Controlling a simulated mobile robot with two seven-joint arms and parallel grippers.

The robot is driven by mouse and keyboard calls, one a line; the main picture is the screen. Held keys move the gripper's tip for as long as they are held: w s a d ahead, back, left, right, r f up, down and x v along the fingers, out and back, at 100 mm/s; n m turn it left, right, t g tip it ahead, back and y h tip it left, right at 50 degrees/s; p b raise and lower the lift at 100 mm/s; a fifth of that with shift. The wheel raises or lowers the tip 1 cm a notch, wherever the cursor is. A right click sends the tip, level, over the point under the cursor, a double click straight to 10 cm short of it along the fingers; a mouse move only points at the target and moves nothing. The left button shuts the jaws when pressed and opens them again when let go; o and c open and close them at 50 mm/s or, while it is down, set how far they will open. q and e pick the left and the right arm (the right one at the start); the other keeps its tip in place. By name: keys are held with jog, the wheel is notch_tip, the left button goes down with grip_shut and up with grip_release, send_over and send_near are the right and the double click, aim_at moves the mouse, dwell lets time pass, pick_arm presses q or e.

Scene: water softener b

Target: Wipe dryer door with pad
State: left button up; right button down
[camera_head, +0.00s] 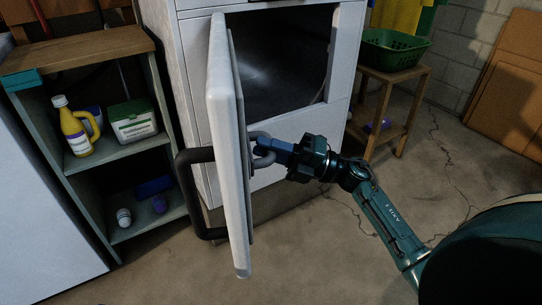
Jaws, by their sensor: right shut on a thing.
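The dryer door (232,190) is a white panel standing wide open, seen nearly edge-on, with a black bar handle (199,195) on its left side. My right gripper (272,150) is at the door's right-hand, inner side. Its blue fingers are shut on a grey loop (262,161), which seems to be the handle of the pad. The loop lies close against the door's inner face. The pad's flat part is hard to make out, and whether it touches the door I cannot tell. My left gripper is not in view.
The white dryer (285,60) stands behind the door with its dark opening showing. A shelf (110,155) at left holds a yellow bottle (76,128) and a green-and-white box (133,122). A green basket (392,50) sits on a wooden stand at right. Floor in front is clear.

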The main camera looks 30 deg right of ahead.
jog(key=shift+w+d+b, duration=0.15)
jog(key=shift+w+b, duration=0.15)
jog(key=shift+w, duration=0.55)
